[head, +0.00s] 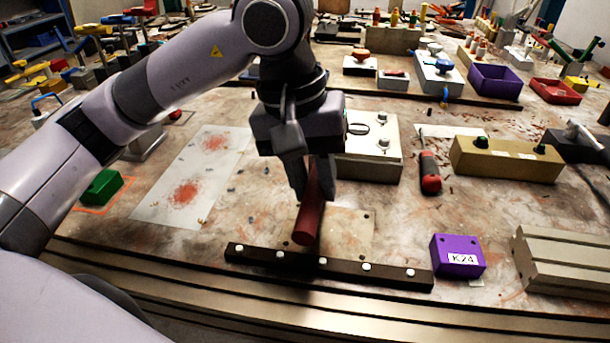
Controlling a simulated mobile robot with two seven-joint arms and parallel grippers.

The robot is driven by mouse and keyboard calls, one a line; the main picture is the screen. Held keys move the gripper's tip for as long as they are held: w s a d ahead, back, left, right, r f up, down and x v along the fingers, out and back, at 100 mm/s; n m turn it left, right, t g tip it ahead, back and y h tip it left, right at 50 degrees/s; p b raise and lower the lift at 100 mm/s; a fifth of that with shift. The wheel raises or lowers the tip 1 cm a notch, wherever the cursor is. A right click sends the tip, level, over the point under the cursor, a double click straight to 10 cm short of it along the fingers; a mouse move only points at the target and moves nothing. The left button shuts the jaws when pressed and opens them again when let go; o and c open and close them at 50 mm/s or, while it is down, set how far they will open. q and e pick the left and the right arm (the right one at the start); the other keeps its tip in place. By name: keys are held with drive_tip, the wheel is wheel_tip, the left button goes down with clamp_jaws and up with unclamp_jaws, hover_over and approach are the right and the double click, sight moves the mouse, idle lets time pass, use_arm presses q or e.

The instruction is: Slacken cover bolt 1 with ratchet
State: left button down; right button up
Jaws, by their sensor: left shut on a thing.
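My left gripper (316,190) hangs over the middle of the bench, fingers pointing down. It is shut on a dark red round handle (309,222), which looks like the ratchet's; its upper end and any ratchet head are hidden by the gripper. The handle slants towards the front edge, above a beige plate (350,232). A cream box (372,168) stands just behind and right of the gripper, partly hidden by it. Its top has small bolt-like fittings (383,144); I cannot tell which is cover bolt 1. My right gripper is not in view.
A dark bar (340,272) with several white studs lies in front. A purple K24 block (458,257), a red-and-black screwdriver (430,172) and a tan box (507,159) are at the right. A white stained sheet (165,205) and green block (103,186) are at the left.

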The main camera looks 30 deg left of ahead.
use_arm(q)
drive_tip(key=shift+w+d+n, duration=0.15)
drive_tip(key=shift+d+n, duration=0.2)
drive_tip(key=shift+d, duration=0.2)
drive_tip(key=shift+w+d+n, duration=0.15)
drive_tip(key=shift+d+n, duration=0.2)
drive_tip(key=shift+d, duration=0.15)
drive_tip(key=shift+w+d+r+p, duration=0.15)
drive_tip(key=shift+r+p, duration=0.7)
drive_tip(key=shift+r, duration=1.05)
wheel_tip(320, 180, up, 4)
drive_tip(key=shift+f+p, duration=0.1)
drive_tip(key=shift+p, duration=1.05)
drive_tip(key=shift+d, duration=0.1)
